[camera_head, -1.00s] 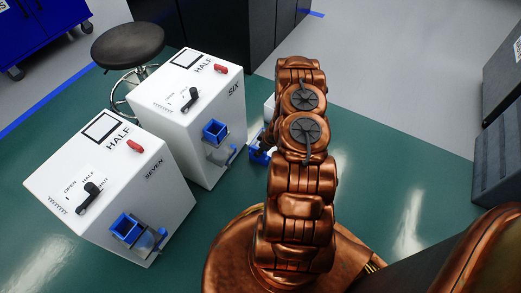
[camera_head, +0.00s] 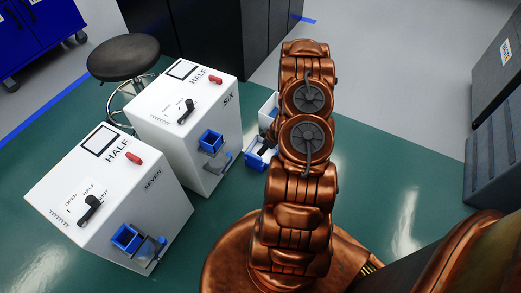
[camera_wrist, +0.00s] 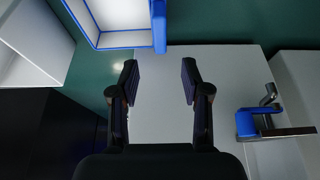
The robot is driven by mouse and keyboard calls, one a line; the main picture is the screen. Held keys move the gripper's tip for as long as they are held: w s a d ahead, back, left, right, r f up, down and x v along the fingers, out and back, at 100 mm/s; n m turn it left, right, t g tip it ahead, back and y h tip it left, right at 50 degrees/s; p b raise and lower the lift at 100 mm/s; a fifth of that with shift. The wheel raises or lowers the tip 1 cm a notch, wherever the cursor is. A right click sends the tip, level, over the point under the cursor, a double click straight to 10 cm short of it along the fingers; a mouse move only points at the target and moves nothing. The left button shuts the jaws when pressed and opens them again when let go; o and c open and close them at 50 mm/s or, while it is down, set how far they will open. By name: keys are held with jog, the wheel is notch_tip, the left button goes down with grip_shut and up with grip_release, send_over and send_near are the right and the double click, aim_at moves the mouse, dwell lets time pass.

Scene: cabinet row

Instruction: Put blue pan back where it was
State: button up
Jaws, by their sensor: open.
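My gripper (camera_wrist: 159,80) is open in the wrist view, with its two dark fingers apart and nothing between them. Beyond the fingers is a plain pale grey surface. A white tray with a blue rim (camera_wrist: 158,28) shows at the top of the wrist view, ahead of the fingertips and apart from them. In the head view, a blue pan-like piece (camera_head: 258,160) shows just left of my arm, beside box SIX, partly hidden. I cannot tell if it is the same tray. My arm hides most of the gripper in the head view.
White boxes SIX (camera_head: 208,115) and SEVEN (camera_head: 150,200), with black levers and blue front holders, stand on the green floor. A blue fitting with a grey lever (camera_wrist: 247,124) is right of the fingers.

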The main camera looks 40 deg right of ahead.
notch_tip(320, 180, up, 15)
jog(key=w+d+m+g+h, duration=0.1)
jog(key=w+d+g+h, duration=0.1)
jog(key=d+h, duration=0.15)
jog(key=s+a+r+m+g+h, duration=0.25)
jog(key=a+r, duration=0.35)
jog(key=r, duration=0.7)
jog(key=s+a+r+g+y, duration=0.1)
jog(key=s+a+r, duration=0.4)
jog(key=s+a, duration=0.3)
jog(key=s+a+r+g+y, duration=0.1)
jog(key=s+a+r+y, duration=0.1)
jog(key=s+a+r, duration=0.3)
jog(key=s+a+r+g+y, duration=0.1)
jog(key=s+a+r, duration=0.5)
jog(key=s+a, duration=0.7)
jog(key=a+y, duration=0.1)
jog(key=a, duration=0.4)
jog(key=shift+g, duration=0.35)
